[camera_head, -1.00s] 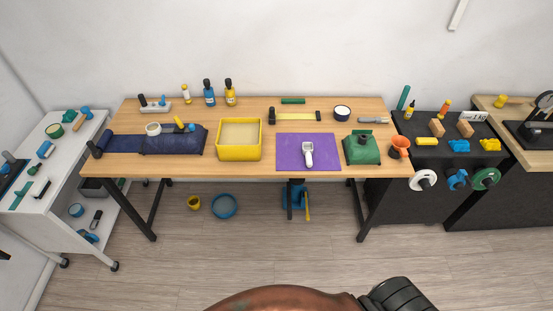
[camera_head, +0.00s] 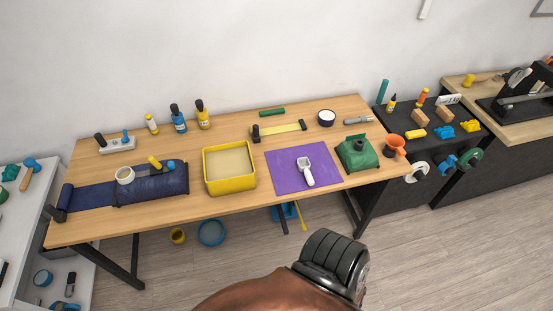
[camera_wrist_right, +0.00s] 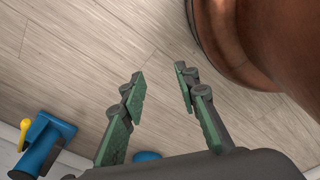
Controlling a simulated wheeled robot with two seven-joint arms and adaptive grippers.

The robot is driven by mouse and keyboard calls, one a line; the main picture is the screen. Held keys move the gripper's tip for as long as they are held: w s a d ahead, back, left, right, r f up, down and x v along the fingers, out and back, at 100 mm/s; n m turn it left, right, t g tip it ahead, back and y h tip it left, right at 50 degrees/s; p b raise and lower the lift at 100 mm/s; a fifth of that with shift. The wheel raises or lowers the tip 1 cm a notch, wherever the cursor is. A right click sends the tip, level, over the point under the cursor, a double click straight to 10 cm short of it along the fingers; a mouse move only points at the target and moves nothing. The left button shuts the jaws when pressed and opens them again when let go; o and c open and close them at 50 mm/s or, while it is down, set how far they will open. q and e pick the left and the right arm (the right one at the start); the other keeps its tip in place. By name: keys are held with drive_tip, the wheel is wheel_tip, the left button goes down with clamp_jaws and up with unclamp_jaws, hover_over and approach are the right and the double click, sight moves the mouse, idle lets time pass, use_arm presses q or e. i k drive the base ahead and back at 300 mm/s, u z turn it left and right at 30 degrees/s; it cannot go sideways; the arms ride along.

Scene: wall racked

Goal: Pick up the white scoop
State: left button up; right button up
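The white scoop (camera_head: 306,172) lies on a purple mat (camera_head: 288,179) on the wooden table, right of the yellow bin, its bowl end toward the back. In the right wrist view my right gripper (camera_wrist_right: 160,80) is open and empty, its green-padded fingers apart above the wood floor. The scoop does not show in that view. In the head view an arm of mine with a copper shell and black joint is in front of the table, its gripper out of sight. My left gripper is not in view.
A yellow bin (camera_head: 229,187) stands left of the mat, and a green bag-like object (camera_head: 358,154) stands close on its right. An orange funnel (camera_head: 395,142) is at the table's right end. The floor before the table is open.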

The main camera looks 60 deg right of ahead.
sight(303, 165)
drive_tip(key=z, duration=0.15)
drive_tip(key=i, duration=0.8)
drive_tip(key=z, duration=1.1)
drive_tip(key=i, duration=0.75)
drive_tip(key=z, duration=0.8)
